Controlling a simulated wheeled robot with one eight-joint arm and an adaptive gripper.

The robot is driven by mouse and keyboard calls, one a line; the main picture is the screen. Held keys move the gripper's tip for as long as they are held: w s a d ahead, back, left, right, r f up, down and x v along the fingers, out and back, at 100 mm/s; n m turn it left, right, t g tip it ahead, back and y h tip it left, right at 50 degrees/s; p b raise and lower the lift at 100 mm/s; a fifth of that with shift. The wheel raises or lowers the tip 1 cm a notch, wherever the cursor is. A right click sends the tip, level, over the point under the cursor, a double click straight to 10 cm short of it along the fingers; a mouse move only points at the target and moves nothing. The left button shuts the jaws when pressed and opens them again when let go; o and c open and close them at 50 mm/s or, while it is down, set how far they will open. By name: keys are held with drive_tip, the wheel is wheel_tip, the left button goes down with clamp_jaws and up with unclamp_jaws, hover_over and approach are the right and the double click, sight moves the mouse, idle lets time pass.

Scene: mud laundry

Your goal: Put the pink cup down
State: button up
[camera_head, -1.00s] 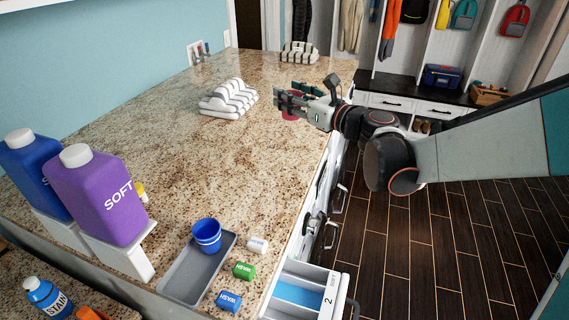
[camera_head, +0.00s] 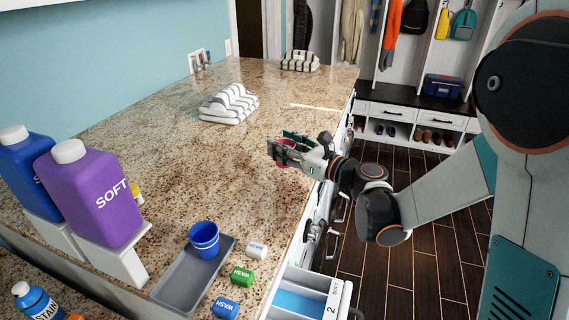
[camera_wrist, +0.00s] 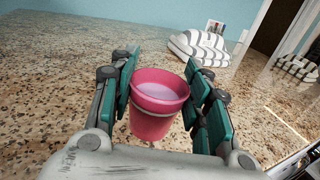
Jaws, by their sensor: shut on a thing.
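The pink cup (camera_wrist: 155,108) is upright between the two teal-padded fingers of my gripper (camera_wrist: 170,95) in the wrist view. Light-coloured contents or a pale inner surface show inside its rim. In the head view my gripper (camera_head: 287,152) is over the right part of the granite counter, shut on the pink cup (camera_head: 286,146), which is mostly hidden by the fingers. I cannot tell whether the cup's base touches the counter.
A grey tray (camera_head: 170,290) with a blue cup (camera_head: 204,238) stands at the near end, beside several small labelled blocks (camera_head: 243,277). Purple (camera_head: 92,195) and blue bottles stand at left. Folded striped towels (camera_head: 228,103) lie farther back. The counter's middle is clear.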

drive_tip(key=shift+f+b, duration=0.6)
drive_tip(key=shift+f, duration=1.65)
drive_tip(key=shift+f, duration=0.1)
drive_tip(key=o, duration=0.9)
